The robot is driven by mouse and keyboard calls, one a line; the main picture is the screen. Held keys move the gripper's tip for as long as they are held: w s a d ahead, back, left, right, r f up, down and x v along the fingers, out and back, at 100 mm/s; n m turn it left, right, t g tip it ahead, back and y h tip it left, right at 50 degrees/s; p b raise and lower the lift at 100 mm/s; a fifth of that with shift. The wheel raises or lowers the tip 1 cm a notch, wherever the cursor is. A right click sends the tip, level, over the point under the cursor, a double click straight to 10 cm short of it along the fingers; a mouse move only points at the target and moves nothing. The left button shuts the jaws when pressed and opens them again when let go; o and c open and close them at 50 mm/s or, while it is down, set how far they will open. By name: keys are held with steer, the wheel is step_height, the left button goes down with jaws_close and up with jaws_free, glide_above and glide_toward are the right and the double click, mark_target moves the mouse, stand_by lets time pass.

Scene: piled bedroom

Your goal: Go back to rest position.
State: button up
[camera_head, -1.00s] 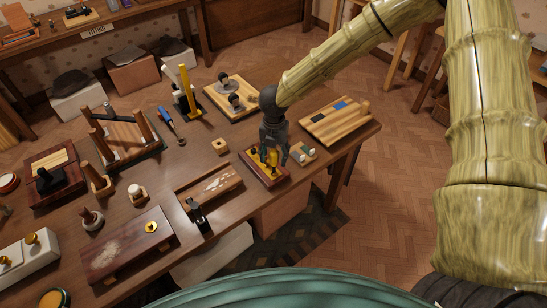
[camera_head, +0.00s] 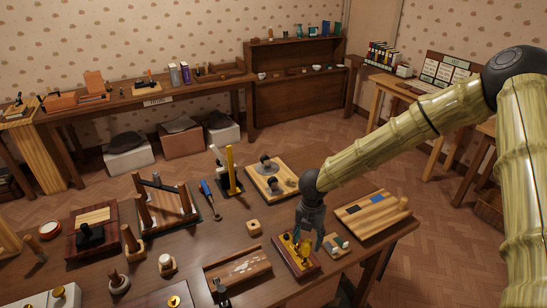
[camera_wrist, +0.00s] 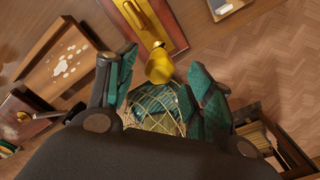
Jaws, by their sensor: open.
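My gripper (camera_head: 310,232) hangs at the end of my arm over the right part of the wooden table (camera_head: 235,235). Its fingers point down above a small dark red board with yellow brass parts (camera_head: 297,255). In the wrist view my gripper (camera_wrist: 158,92) has its teal-padded fingers apart. A yellow brass knob (camera_wrist: 159,66) shows between and beyond the fingertips, on the red board. I cannot tell whether a finger touches the knob. Nothing is seen held.
A striped wooden board (camera_head: 372,217) lies right of my gripper, and a small block (camera_head: 335,244) lies close beside it. A board with round dark pieces (camera_head: 271,178), a yellow upright post (camera_head: 231,168) and a shallow wooden tray (camera_head: 238,268) stand nearby. Floor is free beyond the table.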

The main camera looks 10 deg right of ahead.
steer(key=s+d+f+n+t+h+b, duration=0.1)
steer(key=s+d+f+n+b, duration=0.15)
steer(key=s+f+n, duration=0.7)
steer(key=s+d+f+n+h+b, duration=0.15)
steer(key=s+f+n+b, duration=0.25)
steer(key=s+f+n, duration=0.55)
steer(key=s+f+n+y+b, duration=0.1)
steer(key=s+f+n+b, duration=0.1)
steer(key=s+f+n, duration=0.3)
steer(key=s+f+n+g+y+b, duration=0.1)
steer(key=s+f+n, duration=0.4)
steer(key=s+n, duration=0.7)
steer(key=n+b, duration=0.1)
steer(key=n, duration=0.4)
steer(key=shift+s+a+n, duration=0.2)
steer(key=shift+a+n, duration=0.1)
steer(key=shift+a, duration=0.1)
steer(key=shift+o, duration=0.2)
steer(key=shift+y, duration=0.25)
